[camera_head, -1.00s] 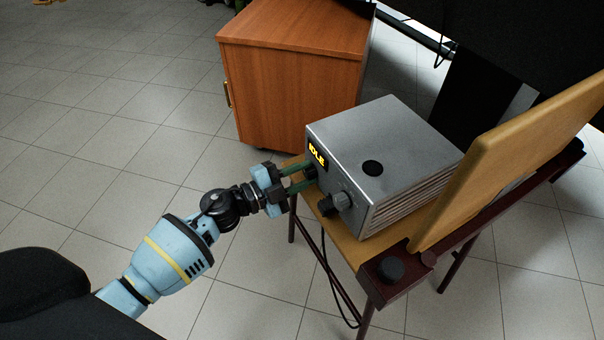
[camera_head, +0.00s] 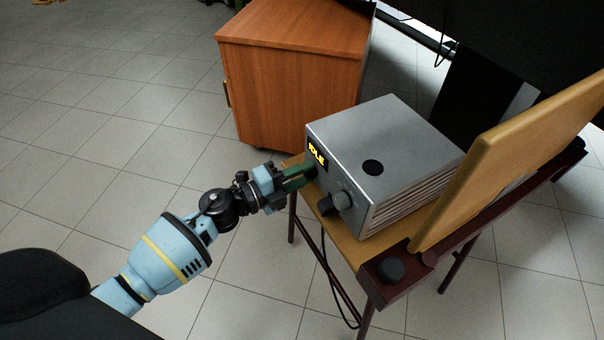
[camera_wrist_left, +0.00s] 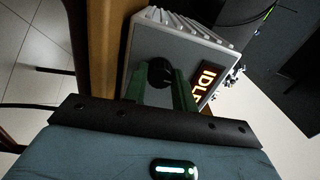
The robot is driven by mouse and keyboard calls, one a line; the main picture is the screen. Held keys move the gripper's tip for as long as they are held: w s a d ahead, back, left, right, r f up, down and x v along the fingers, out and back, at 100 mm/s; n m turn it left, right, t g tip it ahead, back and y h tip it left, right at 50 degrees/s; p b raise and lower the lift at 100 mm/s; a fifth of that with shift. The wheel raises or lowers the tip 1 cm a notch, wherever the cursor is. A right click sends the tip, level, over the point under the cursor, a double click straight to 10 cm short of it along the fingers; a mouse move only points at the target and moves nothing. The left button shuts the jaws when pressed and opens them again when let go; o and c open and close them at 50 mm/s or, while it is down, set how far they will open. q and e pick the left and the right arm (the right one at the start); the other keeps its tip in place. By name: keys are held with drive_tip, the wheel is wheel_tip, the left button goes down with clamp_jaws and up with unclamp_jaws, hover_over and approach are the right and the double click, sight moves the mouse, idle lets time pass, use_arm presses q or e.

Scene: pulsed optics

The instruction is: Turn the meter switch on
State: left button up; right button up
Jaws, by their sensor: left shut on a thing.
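A black round switch knob (camera_wrist_left: 160,72) sits on the panel beside the display in that view. My left gripper (camera_head: 309,173) has its green fingers at the panel, just below the display. In the left wrist view the fingers (camera_wrist_left: 165,88) are shut on the black knob, one on each side. The fingers hide most of this knob in the head view. My right gripper is not in view.
The meter stands on a small wooden table (camera_head: 350,251) with a raised wooden board (camera_head: 505,165) at its right. Another knob (camera_head: 342,201) sits lower on the panel, near the gripper. A wooden cabinet (camera_head: 290,85) stands behind.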

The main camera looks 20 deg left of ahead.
use_arm(q)
drive_tip(key=m+b, duration=0.1)
drive_tip(key=m, duration=0.4)
drive_tip(key=shift+m, duration=0.4)
idle(0.4)
drive_tip(key=o, duration=1)
drive_tip(key=p+v, duration=0.1)
drive_tip(key=v, duration=0.7)
